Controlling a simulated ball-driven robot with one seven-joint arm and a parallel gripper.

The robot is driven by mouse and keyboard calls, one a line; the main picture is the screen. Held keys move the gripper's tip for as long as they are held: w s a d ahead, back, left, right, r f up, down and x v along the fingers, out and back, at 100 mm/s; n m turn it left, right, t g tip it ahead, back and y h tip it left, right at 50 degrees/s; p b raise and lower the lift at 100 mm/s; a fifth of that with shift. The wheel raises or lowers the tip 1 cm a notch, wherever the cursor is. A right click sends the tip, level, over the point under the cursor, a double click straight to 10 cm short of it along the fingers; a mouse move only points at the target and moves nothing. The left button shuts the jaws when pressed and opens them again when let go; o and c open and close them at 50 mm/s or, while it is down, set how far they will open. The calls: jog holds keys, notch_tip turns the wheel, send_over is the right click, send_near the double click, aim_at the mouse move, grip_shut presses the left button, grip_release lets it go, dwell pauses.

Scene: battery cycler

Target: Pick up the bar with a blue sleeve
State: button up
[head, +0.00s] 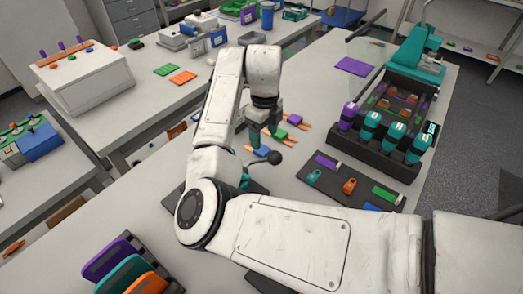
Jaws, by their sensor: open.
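The bar with a blue sleeve (262,152) lies on the light bench, small and partly hidden by my arm and gripper. Beside it to the right lie similar copper-orange bars, one with a green sleeve (279,134) and one with a purple sleeve (294,119). My gripper (263,136) points down from the white wrist, just above the blue sleeve in the picture. It is open. I cannot tell whether its fingers touch the bar, and nothing is seen held in it.
A dark tray (330,182) with coloured pieces lies right of the bars. Behind it stands a dark rack (375,152) with teal and purple-topped units. A black ball-ended lever (274,158) stands close below the blue sleeve. A purple mat (354,66) lies farther back.

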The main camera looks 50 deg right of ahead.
aim_at(262, 149)
jog(key=shift+w+a+f+p, duration=0.15)
jog(key=shift+f+p, duration=0.2)
jog(key=shift+f, duration=1.05)
jog(key=shift+w+f+p, duration=0.15)
jog(key=shift+f+p, duration=0.15)
jog(key=shift+f, duration=1.05)
jog(key=c, duration=1.2)
